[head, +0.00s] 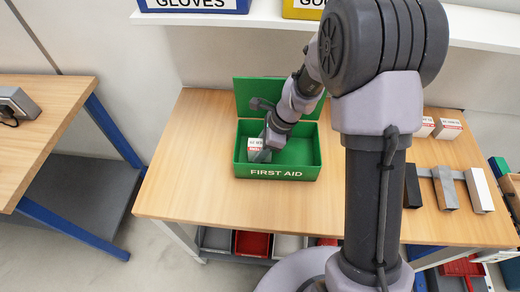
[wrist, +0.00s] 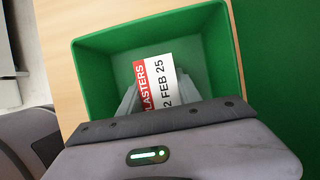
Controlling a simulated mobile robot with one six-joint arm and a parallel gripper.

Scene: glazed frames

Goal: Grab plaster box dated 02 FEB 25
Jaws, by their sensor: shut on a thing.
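A white and red plaster box (wrist: 162,82) is between my gripper's fingers. Its label reads "PLASTERS" and "2 FEB 25", with the start of the date hidden by my gripper. In the head view, the plaster box (head: 254,144) is at the left inside the green first aid box (head: 262,172), whose lid stands open at the back. My gripper (head: 263,152) reaches down into the first aid box and is shut on the plaster box. The wrist view shows the green walls (wrist: 90,75) around it. I cannot tell whether the plaster box touches the floor of the first aid box.
Two white and red boxes (head: 447,129) stand at the right of the wooden table (head: 180,190), partly behind my arm. Dark, grey and white blocks (head: 445,188) lie in front of them. A shelf (head: 470,28) with blue and yellow bins is above. The table's left side is clear.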

